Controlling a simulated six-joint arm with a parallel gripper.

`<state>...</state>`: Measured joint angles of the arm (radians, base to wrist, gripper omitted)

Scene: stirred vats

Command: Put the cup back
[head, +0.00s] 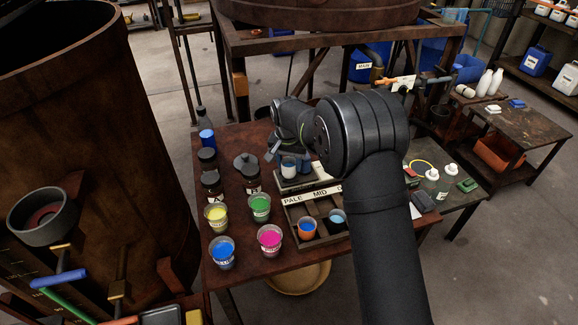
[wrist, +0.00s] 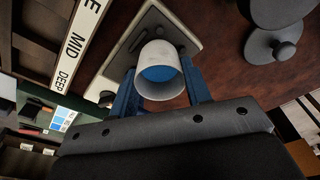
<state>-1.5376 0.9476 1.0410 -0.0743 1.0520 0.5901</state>
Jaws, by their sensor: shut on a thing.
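A small white cup (wrist: 160,88) with blue liquid is between the blue fingers of my gripper (wrist: 163,95), which is shut on it. In the head view the cup (head: 288,168) looks upright, over a pale-topped device (head: 305,184); I cannot tell whether it touches it. My gripper (head: 296,158) comes down from above, partly hidden by my arm.
Cups of yellow (head: 216,217), green (head: 260,207), blue (head: 222,252) and magenta (head: 270,239) paint stand left of the rack. A rusty vat (head: 85,130) is at far left. My arm hides the table's right part.

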